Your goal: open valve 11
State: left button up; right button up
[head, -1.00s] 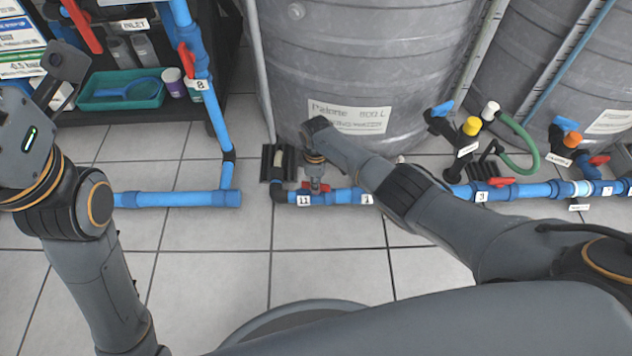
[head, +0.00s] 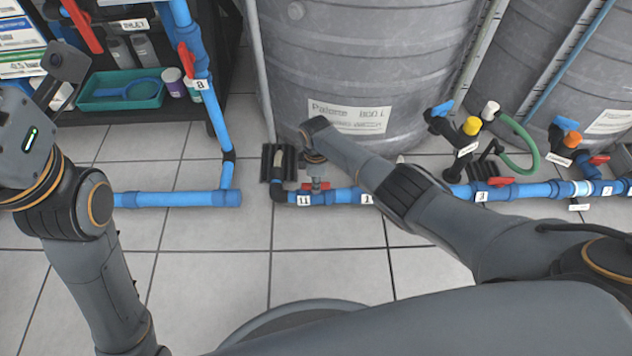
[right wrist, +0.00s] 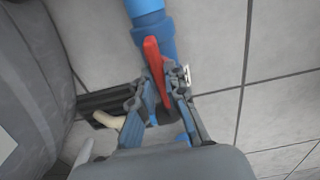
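Valve 11 sits on the low blue pipe at the foot of the large grey tank, beside the white label "11" (head: 304,199). The red handle also shows in the right wrist view (right wrist: 153,62), standing up between my fingers. My right gripper (head: 316,182) reaches down over the valve. In the right wrist view my right gripper (right wrist: 160,85) has a finger on each side of the handle, with a gap visible. The right finger is close to it; contact is unclear. My left gripper's fingers are out of frame.
The grey tank (head: 370,60) stands right behind the valve. A dark ribbed block (head: 279,163) is just left of it. More blue pipe with a valve labelled 3 (head: 481,195) runs right. A shelf with a teal tray (head: 122,103) is at left. Tiled floor in front is clear.

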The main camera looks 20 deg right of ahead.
jog(key=o, duration=0.4)
jog(key=shift+c, duration=0.2)
notch_tip(320, 180, up, 12)
dwell(0.4)
jog(key=shift+a, duration=0.15)
